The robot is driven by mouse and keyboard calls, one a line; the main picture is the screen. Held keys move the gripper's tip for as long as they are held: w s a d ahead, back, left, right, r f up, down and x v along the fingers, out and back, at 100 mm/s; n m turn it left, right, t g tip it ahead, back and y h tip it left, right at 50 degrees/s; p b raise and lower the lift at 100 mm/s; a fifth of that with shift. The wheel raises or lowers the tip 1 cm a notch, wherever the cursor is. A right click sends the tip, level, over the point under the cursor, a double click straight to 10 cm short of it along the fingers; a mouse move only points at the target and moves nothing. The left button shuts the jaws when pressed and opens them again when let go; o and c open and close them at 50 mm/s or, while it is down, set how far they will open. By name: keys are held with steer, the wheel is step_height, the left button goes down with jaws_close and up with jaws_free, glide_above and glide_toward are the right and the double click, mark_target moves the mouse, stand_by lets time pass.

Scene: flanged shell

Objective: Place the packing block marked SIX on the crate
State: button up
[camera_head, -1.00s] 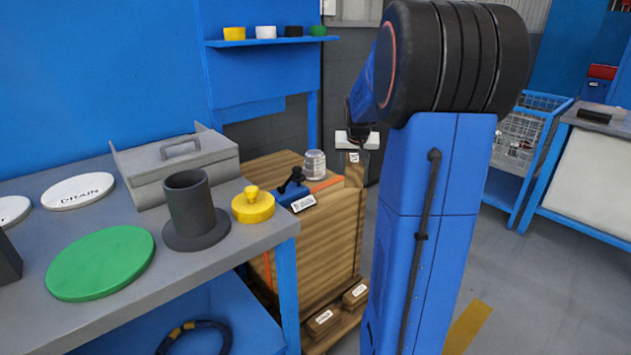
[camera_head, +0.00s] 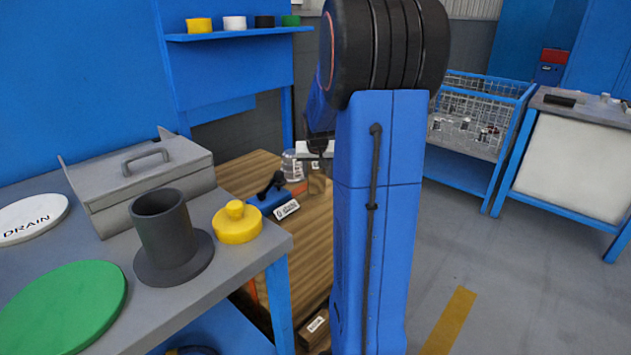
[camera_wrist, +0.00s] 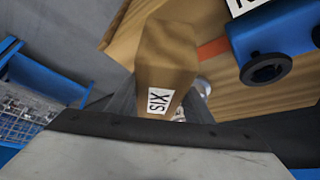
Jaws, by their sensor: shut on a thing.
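My gripper (camera_wrist: 160,95) is shut on a brown packing block (camera_wrist: 165,60) whose white label reads SIX. In the head view the block (camera_head: 319,184) hangs below the pale gripper body, partly behind my arm. It appears against the right part of the wooden crate's top (camera_head: 250,172). In the wrist view the crate (camera_wrist: 215,20) lies beyond and to the right of the block, with grey floor to the left. I cannot tell whether the block touches the crate.
A blue clamp-like tool (camera_head: 272,196) and a clear jar (camera_head: 291,166) stand on the crate. Another labelled block (camera_head: 315,326) lies low beside it. The bench (camera_head: 225,290) is at the left, with a dark flanged shell (camera_head: 168,235).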

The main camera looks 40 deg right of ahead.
mark_target(316, 174)
steer(key=shift+f, duration=1.75)
steer(key=shift+f, duration=0.1)
steer(key=o, duration=1.3)
steer(key=v, duration=1.2)
steer(key=shift+s+d, duration=0.1)
steer(key=shift+d, duration=0.05)
